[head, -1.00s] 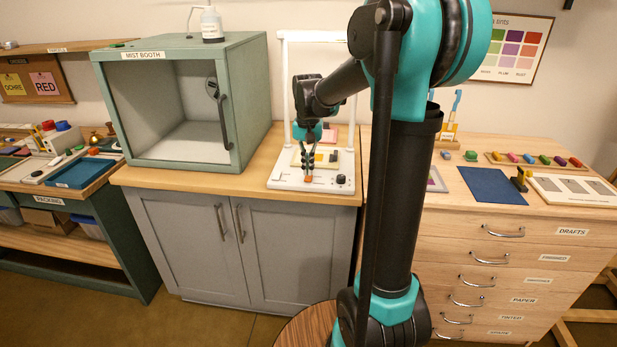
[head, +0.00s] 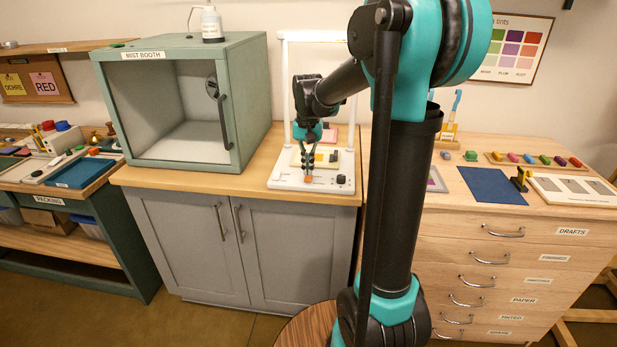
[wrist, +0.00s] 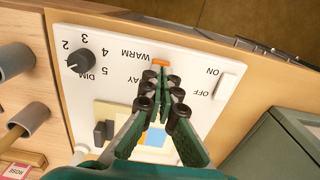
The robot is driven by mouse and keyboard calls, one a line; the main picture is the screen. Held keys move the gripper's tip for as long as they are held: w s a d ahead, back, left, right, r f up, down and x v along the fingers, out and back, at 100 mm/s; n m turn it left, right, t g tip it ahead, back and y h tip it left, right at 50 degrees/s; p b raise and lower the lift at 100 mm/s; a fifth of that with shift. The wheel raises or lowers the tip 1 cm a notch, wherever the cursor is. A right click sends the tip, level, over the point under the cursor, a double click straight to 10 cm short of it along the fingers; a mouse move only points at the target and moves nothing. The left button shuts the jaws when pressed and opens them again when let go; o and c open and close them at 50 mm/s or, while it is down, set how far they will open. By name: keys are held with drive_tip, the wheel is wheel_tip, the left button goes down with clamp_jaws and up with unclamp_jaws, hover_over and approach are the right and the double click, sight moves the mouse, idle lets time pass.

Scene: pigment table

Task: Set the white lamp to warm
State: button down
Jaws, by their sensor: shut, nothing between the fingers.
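The white lamp stands on the counter, with its upright frame (head: 285,90) and flat base (head: 280,182) in the head view. In the wrist view its base (wrist: 205,62) carries a small orange slider (wrist: 160,62) beside the WARM label. The DAY label is partly hidden behind my fingers. My gripper (wrist: 163,78) is shut and empty, its tips right at the slider on the DAY side. I cannot tell whether they touch it. In the head view my gripper (head: 308,172) points down over the front of the base, close to the orange slider (head: 308,179).
A black DIM dial (wrist: 80,60) and a white ON/OFF switch (wrist: 228,80) flank the slider. A card with coloured patches (wrist: 155,138) lies on the base below my fingers. The mist booth (head: 245,100) stands left of the lamp. The counter's front edge is close.

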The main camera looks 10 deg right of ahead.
sight(308, 179)
drive_tip(key=shift+f, duration=1.1)
idle(0.6)
drive_tip(key=shift+r, duration=3.55)
drive_tip(key=s+d+f+n+t, duration=0.1)
drive_tip(key=s+d+f+t, duration=0.1)
drive_tip(key=s+f, duration=0.7)
drive_tip(key=s+d+f+n+t, duration=0.2)
drive_tip(key=s+f, duration=0.7)
drive_tip(key=s, duration=0.4)
drive_tip(key=shift+n, duration=0.3)
drive_tip(key=c, duration=2.2)
unclamp_jaws()
